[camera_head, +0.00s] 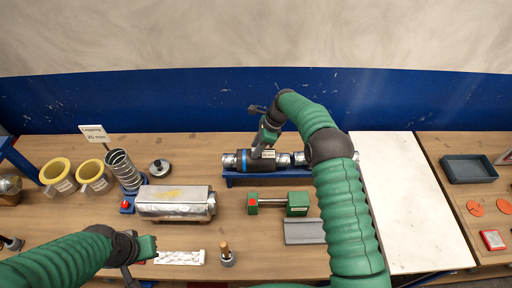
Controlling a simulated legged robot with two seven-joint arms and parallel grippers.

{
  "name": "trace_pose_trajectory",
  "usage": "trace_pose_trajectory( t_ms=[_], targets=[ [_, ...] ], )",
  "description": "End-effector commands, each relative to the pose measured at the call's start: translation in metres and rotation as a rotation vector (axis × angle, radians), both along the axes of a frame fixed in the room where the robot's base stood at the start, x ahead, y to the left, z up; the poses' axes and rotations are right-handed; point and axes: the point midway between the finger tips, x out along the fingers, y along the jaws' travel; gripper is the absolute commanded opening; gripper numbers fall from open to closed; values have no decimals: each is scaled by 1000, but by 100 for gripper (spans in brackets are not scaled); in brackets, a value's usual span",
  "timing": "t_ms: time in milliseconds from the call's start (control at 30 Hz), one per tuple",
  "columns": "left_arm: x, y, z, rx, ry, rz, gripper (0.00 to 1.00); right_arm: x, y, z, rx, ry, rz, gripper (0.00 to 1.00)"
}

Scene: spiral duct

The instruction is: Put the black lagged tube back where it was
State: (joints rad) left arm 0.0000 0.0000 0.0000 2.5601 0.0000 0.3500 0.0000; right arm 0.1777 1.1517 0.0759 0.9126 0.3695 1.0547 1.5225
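The black lagged tube (253,161) has silver ends and a pale label. It lies level, left to right, over a low blue stand (231,181) near the back of the bench. My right gripper (257,151) points down at the top of the black tube, near its middle. Its fingertips meet the tube in the picture, but I cannot tell whether they close on it. My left gripper (152,255) is low at the front left, away from the tube. Its fingers are too small and dark to read.
A foil-wrapped box duct (170,201), a metal spiral (123,170) and yellow rings (56,172) stand left. A green block gauge (297,203) and a grey channel (304,232) lie in front of the stand. A white board (400,200) lies clear at the right.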

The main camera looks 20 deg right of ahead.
Motion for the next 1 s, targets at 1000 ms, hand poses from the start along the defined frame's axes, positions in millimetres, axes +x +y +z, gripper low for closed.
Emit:
trace_pose_trajectory(
  t_ms=[1000],
  targets=[
    [0, 0, -33, 0, 0, 0, 0, -108, -19, 98, -289, -219, 679, 38]
  ],
)
